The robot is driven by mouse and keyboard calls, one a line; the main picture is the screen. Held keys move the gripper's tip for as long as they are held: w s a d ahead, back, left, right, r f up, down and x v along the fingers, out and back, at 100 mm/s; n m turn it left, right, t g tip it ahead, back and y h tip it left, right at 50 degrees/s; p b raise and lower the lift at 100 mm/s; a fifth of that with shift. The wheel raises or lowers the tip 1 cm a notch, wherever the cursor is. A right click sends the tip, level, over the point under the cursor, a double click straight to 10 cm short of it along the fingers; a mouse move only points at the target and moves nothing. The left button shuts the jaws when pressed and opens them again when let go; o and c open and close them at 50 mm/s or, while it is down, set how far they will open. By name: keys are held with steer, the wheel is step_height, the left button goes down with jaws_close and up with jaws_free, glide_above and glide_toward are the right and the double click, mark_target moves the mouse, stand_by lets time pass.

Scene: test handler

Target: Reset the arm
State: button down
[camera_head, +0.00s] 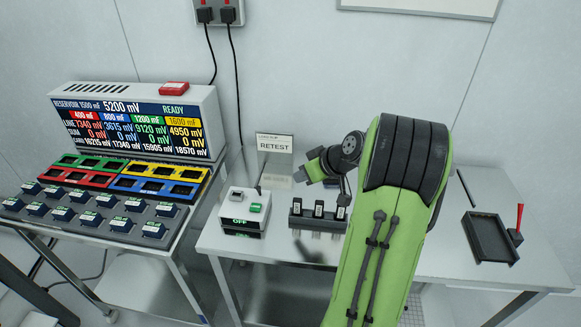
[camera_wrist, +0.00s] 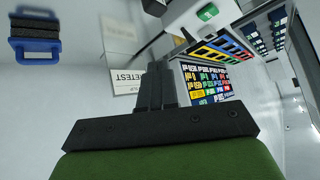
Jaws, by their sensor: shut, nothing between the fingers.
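My gripper (camera_head: 302,177) is at the end of my green arm, over the bench, just right of the RETEST sign and above a dark holder. In the wrist view its two dark fingers (camera_wrist: 156,86) are together with nothing between them. My forearm covers part of the bench to the right of the holder.
The RETEST sign (camera_head: 275,144), a white box with a green switch (camera_head: 256,208) and a dark holder with several slots (camera_head: 318,224) stand near my gripper. The display unit (camera_head: 135,118) is left, with coloured sockets (camera_head: 160,187). A black tray (camera_head: 488,240) lies right.

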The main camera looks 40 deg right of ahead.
steer(key=s+a+r+n+g+p, duration=0.1)
steer(key=s+a+r, duration=0.25)
steer(key=a, duration=0.65)
steer(key=s+a+r+g+p, duration=0.1)
steer(key=s+a+r+g, duration=0.1)
steer(key=a+r, duration=0.5)
steer(key=s+a, duration=0.4)
steer(key=s, duration=0.3)
steer(key=s+a+m+h, duration=0.1)
steer(key=s+a, duration=0.4)
steer(key=s, duration=0.3)
steer(key=shift+f+h+p, duration=0.2)
steer(key=shift+h+p, duration=0.1)
steer(key=shift+p, duration=0.05)
steer(key=shift+a, duration=0.1)
